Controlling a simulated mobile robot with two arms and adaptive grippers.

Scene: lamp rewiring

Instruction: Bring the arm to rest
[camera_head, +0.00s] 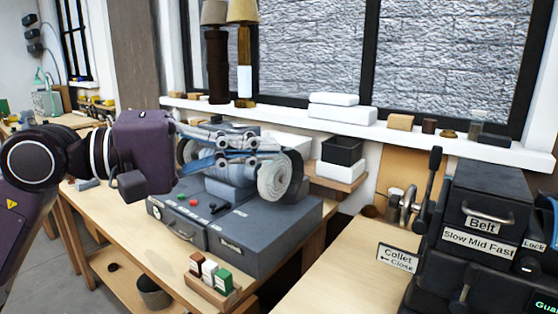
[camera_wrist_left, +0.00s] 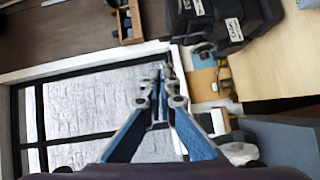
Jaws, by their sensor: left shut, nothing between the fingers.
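My left arm comes in from the left in the head view. Its left gripper (camera_head: 252,148) is held level above the grey bench grinder (camera_head: 265,232), pointing right, in front of the machine's pale wheel (camera_head: 274,176). The blue finger linkages are drawn together and nothing is between them. In the left wrist view the two fingers (camera_wrist_left: 162,75) meet at their tips, with the window behind. I cannot tell the exact gap between gripper and grinder, and it hides part of the grinder's top. My right gripper is in neither view.
A small wooden rack (camera_head: 213,284) of coloured blocks sits at the bench front. A dark machine (camera_head: 470,240) labelled Belt stands at right. Two lamps (camera_head: 243,50) and white boxes (camera_head: 343,108) stand on the windowsill. The wooden top (camera_head: 335,262) between the machines is clear.

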